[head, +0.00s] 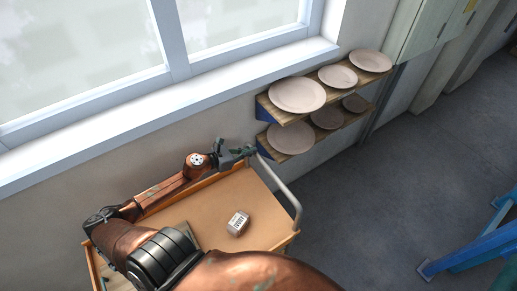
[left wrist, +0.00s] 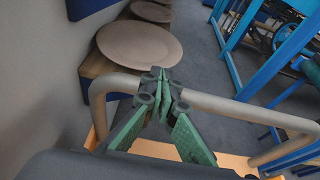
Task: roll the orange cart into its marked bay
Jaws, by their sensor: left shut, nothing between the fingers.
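The orange cart (head: 215,200) stands by the wall below the window, with a flat tan top and orange edges. Its grey tube handle (head: 288,200) rises at its right end. My left gripper (head: 249,151) is over the cart's far right corner, by the handle's far end. In the left wrist view its green fingers (left wrist: 158,76) are shut with nothing between them. The handle (left wrist: 235,108) runs behind them on both sides; I cannot tell whether they touch it. My right gripper is not in view. No marked bay is recognisable.
A small labelled container (head: 238,223) lies on the cart top. Two wooden wall shelves with several plates (head: 297,95) are just beyond the gripper. A blue frame (head: 470,250) stands at the right. Grey floor (head: 370,210) between is clear.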

